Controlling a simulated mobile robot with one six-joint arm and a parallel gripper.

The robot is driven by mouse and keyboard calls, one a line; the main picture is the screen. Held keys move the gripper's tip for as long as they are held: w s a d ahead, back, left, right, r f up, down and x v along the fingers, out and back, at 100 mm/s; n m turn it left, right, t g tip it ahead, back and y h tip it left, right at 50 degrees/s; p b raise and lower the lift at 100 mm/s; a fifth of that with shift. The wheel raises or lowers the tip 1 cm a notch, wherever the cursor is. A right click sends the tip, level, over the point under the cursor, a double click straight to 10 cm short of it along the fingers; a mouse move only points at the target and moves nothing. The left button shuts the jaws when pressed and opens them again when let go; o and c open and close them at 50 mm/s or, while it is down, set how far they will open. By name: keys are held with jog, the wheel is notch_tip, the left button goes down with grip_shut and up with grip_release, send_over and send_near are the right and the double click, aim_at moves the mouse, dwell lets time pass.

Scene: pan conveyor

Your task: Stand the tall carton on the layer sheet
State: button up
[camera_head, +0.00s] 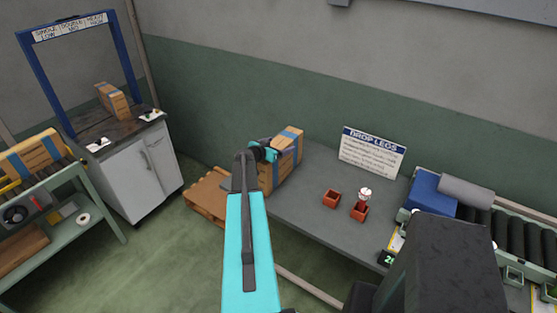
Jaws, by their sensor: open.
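A tall brown carton (289,148) with blue tape stands upright at the left end of the grey table. My gripper (268,152) is open and right beside the carton's left side. My arm hides part of the carton's lower left, and I cannot tell whether the fingers touch it. A low wooden pallet (207,193) lies on the floor left of the table, partly behind my arm. A flat brown top shows on it, but I cannot tell whether this is the layer sheet.
Two small red bins (331,198) and a "DROP LEGS" sign (372,153) stand on the table. A roller conveyor (525,240) with a blue block (432,194) is at right. A white cabinet (142,173) bearing another carton (113,100) stands left. Green floor between is clear.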

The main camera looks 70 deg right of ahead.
jog(key=shift+c, duration=0.2)
dwell(0.3)
grip_shut()
